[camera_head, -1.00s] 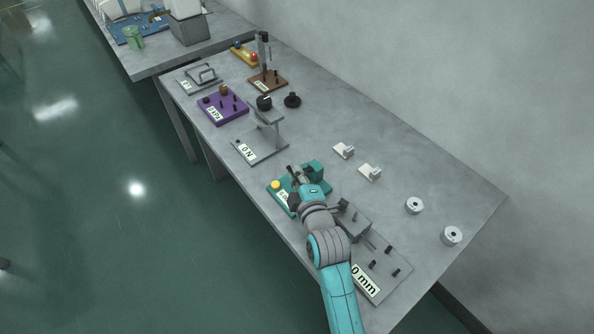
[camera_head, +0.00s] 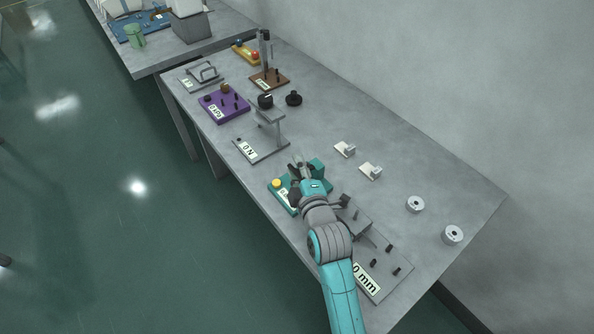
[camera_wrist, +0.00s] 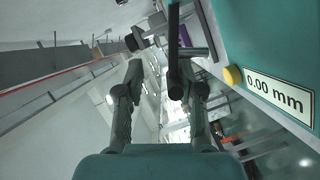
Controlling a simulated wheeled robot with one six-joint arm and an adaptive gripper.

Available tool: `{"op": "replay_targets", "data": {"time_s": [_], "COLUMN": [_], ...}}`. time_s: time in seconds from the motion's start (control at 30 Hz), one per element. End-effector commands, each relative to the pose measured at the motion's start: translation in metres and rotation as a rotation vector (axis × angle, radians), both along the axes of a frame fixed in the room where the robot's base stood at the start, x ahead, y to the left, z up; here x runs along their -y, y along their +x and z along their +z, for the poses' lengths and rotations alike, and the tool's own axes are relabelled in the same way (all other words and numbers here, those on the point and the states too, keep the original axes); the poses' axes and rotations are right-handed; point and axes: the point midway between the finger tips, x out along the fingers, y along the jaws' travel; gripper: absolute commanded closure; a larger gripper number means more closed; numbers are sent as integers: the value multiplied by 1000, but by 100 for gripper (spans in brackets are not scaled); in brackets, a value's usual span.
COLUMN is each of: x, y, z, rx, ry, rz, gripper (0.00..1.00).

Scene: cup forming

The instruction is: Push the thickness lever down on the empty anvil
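The teal thickness gauge (camera_head: 317,168) stands near the front edge of the bench, partly hidden by my gripper and wrist. It has a yellow button (camera_wrist: 233,75) and a display (camera_wrist: 278,96) reading 0.00 mm. In the wrist view a dark lever-like bar with a rounded end (camera_wrist: 175,91) hangs between my two fingers, closer to the right one. I cannot tell whether it touches a finger. The anvil is not clearly visible. My gripper (camera_wrist: 166,82) has its fingers apart and nothing gripped. In the head view my gripper (camera_head: 298,170) is over the gauge.
A grey stand (camera_head: 264,145) with an N display is just beyond the gauge. A grey fixture with pegs and a 0 mm label (camera_head: 366,279) lies beside my arm. Two white clips (camera_head: 370,171) and two metal rings (camera_head: 415,204) lie to the right; the bench between is clear.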

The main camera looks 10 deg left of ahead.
Motion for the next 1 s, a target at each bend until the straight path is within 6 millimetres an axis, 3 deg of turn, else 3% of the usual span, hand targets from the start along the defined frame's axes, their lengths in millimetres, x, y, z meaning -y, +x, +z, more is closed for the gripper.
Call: {"op": "replay_targets", "data": {"time_s": [0.2, 0.4, 0.6, 0.87, 1.0], "x": [0, 0, 0, 0, 0], "y": [0, 0, 0, 0, -3], "z": [42, 72, 84, 85, 85], "rx": [5, 3, 1, 0, -27], "ry": [2, 2, 0, 0, 32], "rz": [-1, 1, 0, 0, 6], "gripper": [63, 63, 63, 63, 95]}}
